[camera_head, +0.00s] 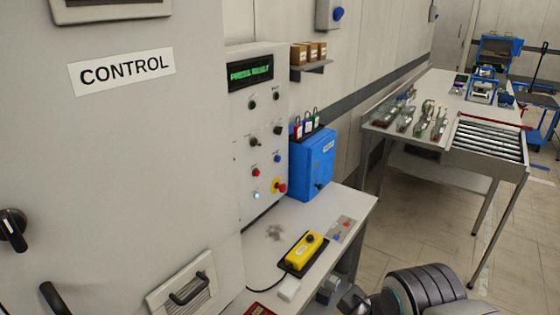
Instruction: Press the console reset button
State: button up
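The console (262,80) is a pale upright panel with a green-lit display (250,75), whose text is too blurred to read surely. Below it are dark knobs, a red button (256,172), a blue button (277,158), a glowing white button (256,195) and a red mushroom button (280,187) on a yellow base. Their labels are too small to read, so I cannot tell which is reset. My gripper (338,292) shows in part at the bottom edge, low and to the right of the panel, apart from its buttons. Its opening is unclear.
A pale shelf (352,208) below the panel holds a yellow control box (304,250) and a small button plate (341,230). A blue box (313,165) with padlocks stands right of the panel. A roller conveyor table (490,137) is at the right, with clear floor before it.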

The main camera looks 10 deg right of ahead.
grip_shut()
dwell(0.4)
jog(key=c, duration=0.8)
grip_release()
